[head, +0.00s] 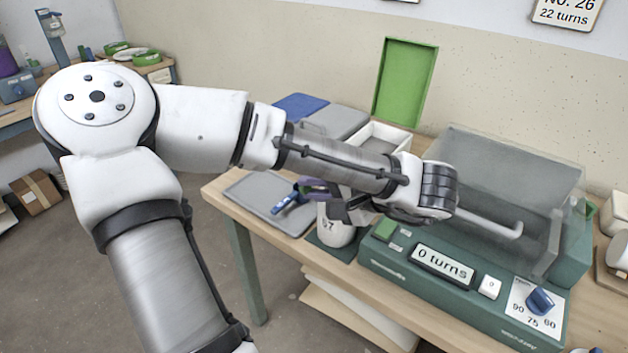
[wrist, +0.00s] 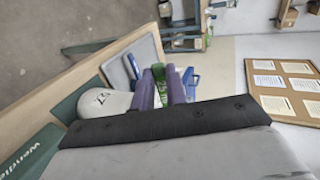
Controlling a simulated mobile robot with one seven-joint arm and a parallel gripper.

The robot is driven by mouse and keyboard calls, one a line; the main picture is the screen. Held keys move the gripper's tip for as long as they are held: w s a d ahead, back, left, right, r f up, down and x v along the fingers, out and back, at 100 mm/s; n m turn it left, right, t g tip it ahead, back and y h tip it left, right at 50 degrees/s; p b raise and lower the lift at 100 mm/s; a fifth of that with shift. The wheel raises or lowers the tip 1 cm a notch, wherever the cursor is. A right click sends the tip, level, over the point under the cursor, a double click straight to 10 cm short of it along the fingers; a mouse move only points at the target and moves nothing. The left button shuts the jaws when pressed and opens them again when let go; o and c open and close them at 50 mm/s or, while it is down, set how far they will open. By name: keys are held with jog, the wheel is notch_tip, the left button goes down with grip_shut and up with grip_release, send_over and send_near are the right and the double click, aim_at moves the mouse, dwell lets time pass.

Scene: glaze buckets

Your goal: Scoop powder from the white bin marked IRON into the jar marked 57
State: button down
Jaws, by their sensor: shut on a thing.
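The white jar marked 57 (head: 335,230) stands upright on a dark green mat at the table's front, partly behind my arm; it also shows in the wrist view (wrist: 118,99). My gripper (wrist: 160,80) has purple fingers shut on a green scoop handle (wrist: 160,95) with a label that seems to read 25 ml. The scoop's bowl and any powder in it cannot be made out. In the head view my gripper (head: 322,188) is just above and beside the jar. An open white bin (head: 378,130) with grey contents stands behind my arm; no IRON mark is readable.
A blue scoop (head: 288,203) lies on a grey tray (head: 250,192) left of the jar. A green machine (head: 400,262) reading "0 turns", with a clear cover, fills the right. A green panel (head: 404,80) stands upright behind the bin. A blue lid (head: 297,105) lies at the back.

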jog(key=shift+s+t+y+p, duration=0.1)
jog(key=shift+t+y+p, duration=0.25)
jog(key=shift+p, duration=1.6)
jog(key=shift+r, duration=0.1)
notch_tip(320, 180, up, 5)
jog(key=g+h+p, duration=0.4)
jog(key=h+p, duration=0.1)
jog(key=p, duration=0.1)
jog(key=g+h+p, duration=0.4)
jog(key=h+p, duration=0.2)
dwell(0.7)
